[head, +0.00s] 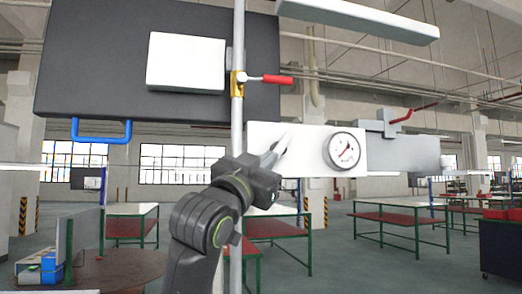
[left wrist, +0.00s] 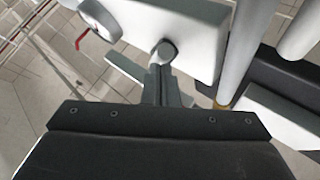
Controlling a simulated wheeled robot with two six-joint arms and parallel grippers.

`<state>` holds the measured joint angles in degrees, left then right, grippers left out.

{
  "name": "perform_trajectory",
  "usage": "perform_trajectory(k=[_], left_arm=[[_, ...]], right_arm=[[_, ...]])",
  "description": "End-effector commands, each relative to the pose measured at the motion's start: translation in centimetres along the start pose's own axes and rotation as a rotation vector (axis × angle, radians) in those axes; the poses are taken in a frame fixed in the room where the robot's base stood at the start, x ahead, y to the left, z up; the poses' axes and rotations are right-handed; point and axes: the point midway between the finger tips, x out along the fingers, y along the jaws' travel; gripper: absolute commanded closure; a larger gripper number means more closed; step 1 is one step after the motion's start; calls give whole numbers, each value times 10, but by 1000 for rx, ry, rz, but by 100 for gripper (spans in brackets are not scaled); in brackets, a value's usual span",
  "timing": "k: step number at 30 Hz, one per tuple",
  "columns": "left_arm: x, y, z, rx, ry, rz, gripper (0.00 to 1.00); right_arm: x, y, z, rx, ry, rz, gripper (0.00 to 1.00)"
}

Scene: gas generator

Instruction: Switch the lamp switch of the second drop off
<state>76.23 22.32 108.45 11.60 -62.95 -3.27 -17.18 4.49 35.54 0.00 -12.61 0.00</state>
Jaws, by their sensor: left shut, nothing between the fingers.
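A white box panel (head: 310,165) with a round gauge (head: 345,151) stands in the middle of the head view. My left gripper (head: 280,146) is shut and empty, its fingertips in front of the panel's left part. In the left wrist view the shut fingers (left wrist: 161,78) point at a small grey rounded knob (left wrist: 164,50) on the white panel face, which looks like a switch. The tips are at or very close to it; I cannot tell whether they touch. The knob is hidden behind the gripper in the head view. My right gripper is out of view.
A vertical grey pipe (head: 237,110) with a red-handled valve (head: 277,79) runs left of the panel. A dark board (head: 100,75) with a white box (head: 186,62) is behind. A white lamp-like bar (head: 362,18) hangs above. Tables (head: 400,216) stand far back.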

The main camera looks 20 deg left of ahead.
Motion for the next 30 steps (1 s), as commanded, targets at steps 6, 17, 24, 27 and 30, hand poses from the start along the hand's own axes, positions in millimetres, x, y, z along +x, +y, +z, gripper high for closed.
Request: perform_trajectory(k=[6, 17, 24, 27, 30], left_arm=[[-1, 5, 6, -53, 46, -51, 100], [1, 10, 10, -129, 121, -131, 100], [3, 14, 12, -129, 120, -129, 100], [3, 14, 11, -129, 120, -129, 100], [3, 14, 11, -128, 119, -129, 100]], right_arm=[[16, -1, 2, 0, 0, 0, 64], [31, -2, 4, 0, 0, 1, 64], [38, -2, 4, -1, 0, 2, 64], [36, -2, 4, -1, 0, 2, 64], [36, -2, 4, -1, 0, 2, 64]])
